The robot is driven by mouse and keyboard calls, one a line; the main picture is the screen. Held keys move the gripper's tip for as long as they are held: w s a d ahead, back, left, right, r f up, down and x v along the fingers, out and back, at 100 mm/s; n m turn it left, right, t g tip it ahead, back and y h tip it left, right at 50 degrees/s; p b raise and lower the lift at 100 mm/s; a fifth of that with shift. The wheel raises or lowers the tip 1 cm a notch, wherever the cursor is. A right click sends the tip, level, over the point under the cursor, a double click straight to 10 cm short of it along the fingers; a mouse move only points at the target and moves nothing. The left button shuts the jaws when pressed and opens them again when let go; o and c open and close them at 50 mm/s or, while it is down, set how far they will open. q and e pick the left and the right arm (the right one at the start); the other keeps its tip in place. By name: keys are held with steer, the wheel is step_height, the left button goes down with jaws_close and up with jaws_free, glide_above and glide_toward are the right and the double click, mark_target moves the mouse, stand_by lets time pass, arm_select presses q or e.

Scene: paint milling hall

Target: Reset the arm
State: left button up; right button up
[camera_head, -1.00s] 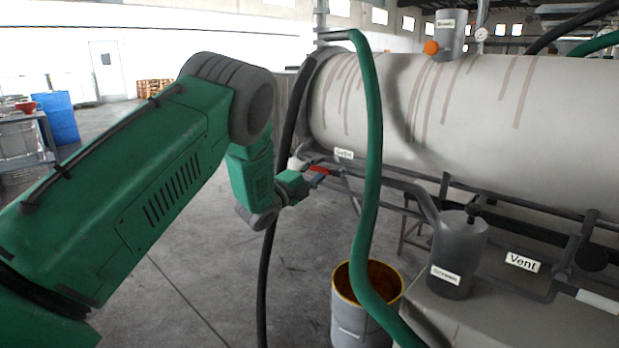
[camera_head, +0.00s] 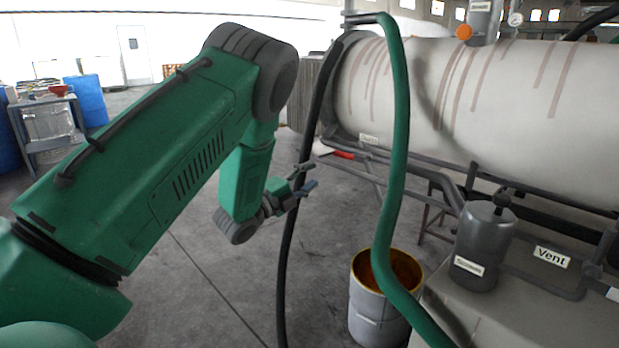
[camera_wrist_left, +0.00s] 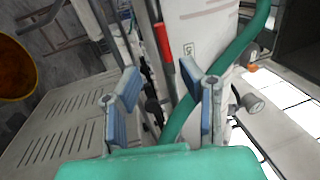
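My left gripper (camera_head: 308,179) is in the middle of the head view, at the end of my green arm. Its two blue-padded fingers are spread apart with nothing between them; they also show in the left wrist view (camera_wrist_left: 160,88). A red handle (camera_head: 343,155) sits by the near end of the large tank (camera_head: 480,100), a little right of and beyond the gripper, apart from it. The red handle also shows in the left wrist view (camera_wrist_left: 162,42), ahead of the fingers. My right gripper is not in view.
A green hose (camera_head: 396,150) and a black hose (camera_head: 290,235) hang close to the gripper. A yellow-rimmed drum (camera_head: 365,305) stands below. A grey canister (camera_head: 484,245) and pipes are at right. Blue barrels (camera_head: 88,100) stand far left. The floor between is open.

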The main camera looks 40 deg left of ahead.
arm_select(q)
steer(key=shift+f, duration=0.1)
steer(key=s+d+f+n+g+y, duration=0.1)
steer(key=s+d+f+n+g, duration=0.25)
steer(key=f, duration=0.45)
steer(key=s+d+f+n+g+y, duration=0.1)
steer(key=s+d+f+n+g, duration=0.25)
steer(key=f, duration=0.45)
steer(key=s+d+f+n+g+y, duration=0.1)
steer(key=s+d+f+n+g, duration=0.1)
steer(key=s+d+f+n, duration=0.35)
steer(key=s+d+f+n+g, duration=0.2)
steer(key=s+d+f+g, duration=0.1)
steer(key=s, duration=0.5)
steer(key=s+d+f+n+g, duration=0.2)
steer(key=s+d+f+g, duration=0.1)
steer(key=s, duration=0.5)
steer(key=s+d+f+n+g+h, duration=0.1)
steer(key=s+d+f+n+g, duration=0.1)
steer(key=s, duration=0.6)
step_height(320, 180, down, 3)
steer(key=d+g+p, duration=0.1)
steer(key=g, duration=0.1)
steer(key=shift+s+d+f+g, duration=0.2)
steer(key=shift+s+d+g, duration=0.1)
steer(key=shift+s+d, duration=0.1)
